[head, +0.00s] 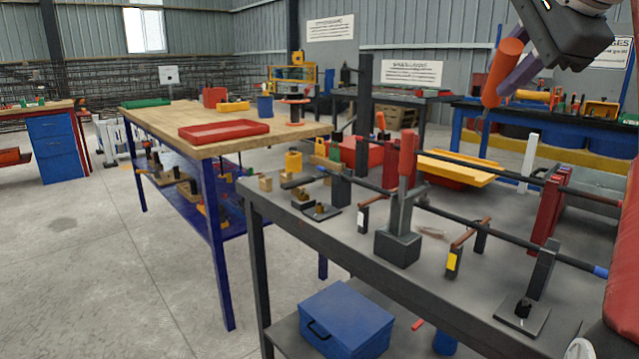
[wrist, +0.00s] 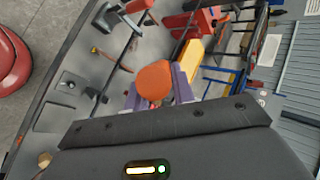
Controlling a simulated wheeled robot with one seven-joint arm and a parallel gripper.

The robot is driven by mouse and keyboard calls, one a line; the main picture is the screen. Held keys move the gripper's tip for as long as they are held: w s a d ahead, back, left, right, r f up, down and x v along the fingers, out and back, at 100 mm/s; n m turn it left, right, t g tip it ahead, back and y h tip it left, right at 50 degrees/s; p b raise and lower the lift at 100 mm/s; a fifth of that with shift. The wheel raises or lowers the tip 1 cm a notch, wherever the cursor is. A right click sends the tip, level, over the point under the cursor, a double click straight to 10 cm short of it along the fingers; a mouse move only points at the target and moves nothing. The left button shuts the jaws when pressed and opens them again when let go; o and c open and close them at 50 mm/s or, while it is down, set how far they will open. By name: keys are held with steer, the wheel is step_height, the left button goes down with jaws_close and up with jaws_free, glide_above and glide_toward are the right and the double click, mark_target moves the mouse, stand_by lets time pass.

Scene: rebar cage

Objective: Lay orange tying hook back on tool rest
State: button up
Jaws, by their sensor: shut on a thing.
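My gripper (head: 512,78) is raised at the upper right of the head view, above the grey workbench. Its purple fingers are shut on the orange tying hook (head: 504,66), whose thick orange handle hangs tilted in the air. In the wrist view the round orange end of the hook (wrist: 154,79) sits between the two fingers of my gripper (wrist: 157,92). I cannot tell for sure which piece is the tool rest. A dark block with an upright red-handled piece (head: 398,245) stands at the bench's front edge.
Long dark bars (head: 480,237) run across the grey bench (head: 345,243) on supports. Red uprights (head: 546,205) and a yellow tray (head: 458,168) stand farther right and back. A wooden-topped table (head: 165,116) with a red tray is at left. A blue toolbox (head: 346,318) sits below.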

steer(key=shift+r, duration=0.25)
step_height(320, 180, up, 3)
steer(key=n+t+b, duration=0.1)
steer(key=t+b, duration=0.1)
steer(key=t, duration=0.1)
steer(key=shift+r+t+h, duration=0.1)
steer(key=shift+t+h, duration=0.2)
steer(key=shift+h, duration=0.1)
steer(key=shift+r, duration=0.4)
steer(key=shift+r+t+b, duration=0.5)
steer(key=shift+t+b, duration=0.3)
steer(key=shift+b, duration=0.1)
step_height(320, 180, up, 2)
steer(key=shift+n+t+b, duration=0.5)
steer(key=shift+t+b, duration=0.15)
steer(key=shift+t, duration=0.25)
steer(key=shift+r+t+h, duration=0.3)
steer(key=shift+r, duration=0.2)
